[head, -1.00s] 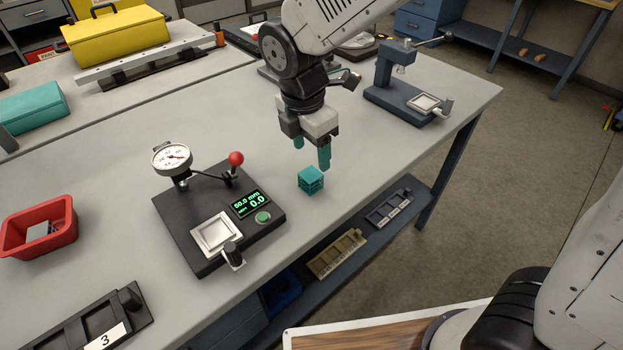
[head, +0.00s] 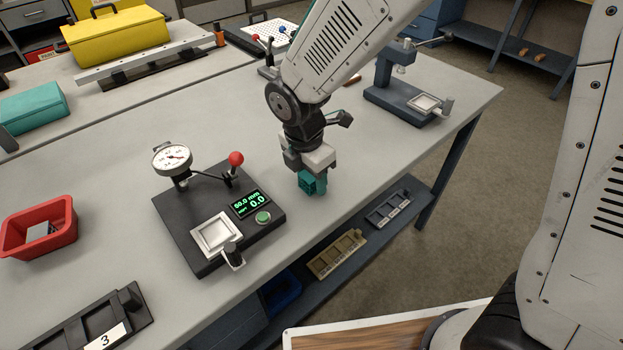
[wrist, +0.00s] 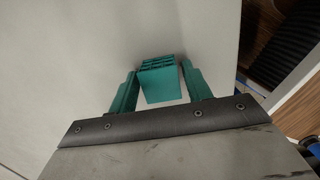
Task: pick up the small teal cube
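The small teal cube (head: 307,184) has lattice sides and stands on the grey bench near its front edge, right of the dial gauge fixture. My gripper (head: 312,181) is lowered over it with its teal fingers down at the cube. In the wrist view the cube (wrist: 161,80) lies between the two fingertips of my gripper (wrist: 159,85). The fingers are apart, with a narrow gap showing on each side of the cube. The cube's underside is hidden.
The black gauge fixture (head: 180,229) with a red-knobbed lever (head: 236,158) stands close to the left. A blue press (head: 400,97) stands at the back right. A red bin (head: 38,232) is at far left. The bench edge is close in front.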

